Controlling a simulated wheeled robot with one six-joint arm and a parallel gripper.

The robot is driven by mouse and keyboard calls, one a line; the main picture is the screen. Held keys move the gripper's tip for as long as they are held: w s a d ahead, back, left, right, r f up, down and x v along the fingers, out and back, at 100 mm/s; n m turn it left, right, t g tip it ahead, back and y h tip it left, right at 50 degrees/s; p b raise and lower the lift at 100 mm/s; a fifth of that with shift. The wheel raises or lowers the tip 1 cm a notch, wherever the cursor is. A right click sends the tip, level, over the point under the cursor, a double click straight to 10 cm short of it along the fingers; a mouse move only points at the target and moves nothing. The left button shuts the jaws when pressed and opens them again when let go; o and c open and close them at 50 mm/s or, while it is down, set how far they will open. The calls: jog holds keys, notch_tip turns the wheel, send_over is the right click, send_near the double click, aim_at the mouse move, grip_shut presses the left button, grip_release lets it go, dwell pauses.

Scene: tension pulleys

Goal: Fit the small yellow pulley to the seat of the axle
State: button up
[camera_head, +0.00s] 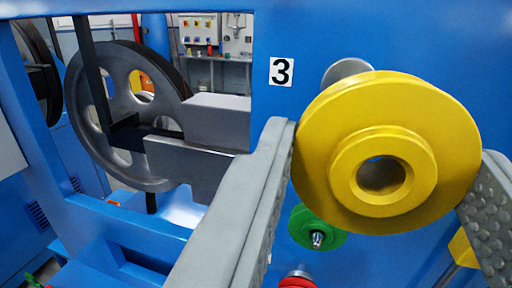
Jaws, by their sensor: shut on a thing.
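The small yellow pulley (322,140) is a round stepped disc with a hub and a central hole, facing the camera. My gripper (388,165) is shut on it, one grey finger on its left side and one ridged finger on its right. The pulley is held in front of the blue panel. A grey round end (347,70), perhaps an axle, shows just above and behind the pulley's upper left edge. Most of it is hidden by the pulley, so I cannot tell whether the two touch.
The blue panel (300,30) bears a "3" label (281,72). A green pulley (312,226) on a bolt sits lower down, with a red part (297,282) below it. A large grey wheel (88,120) stands in the opening at left. Part of a yellow piece (462,248) shows at lower right.

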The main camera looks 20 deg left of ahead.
jog(key=shift+w, duration=2.5)
jog(key=shift+w, duration=0.55)
jog(key=shift+w, duration=0.7)
jog(key=shift+w, duration=1.15)
jog(key=shift+w, duration=0.15)
jog(key=o, duration=1.1)
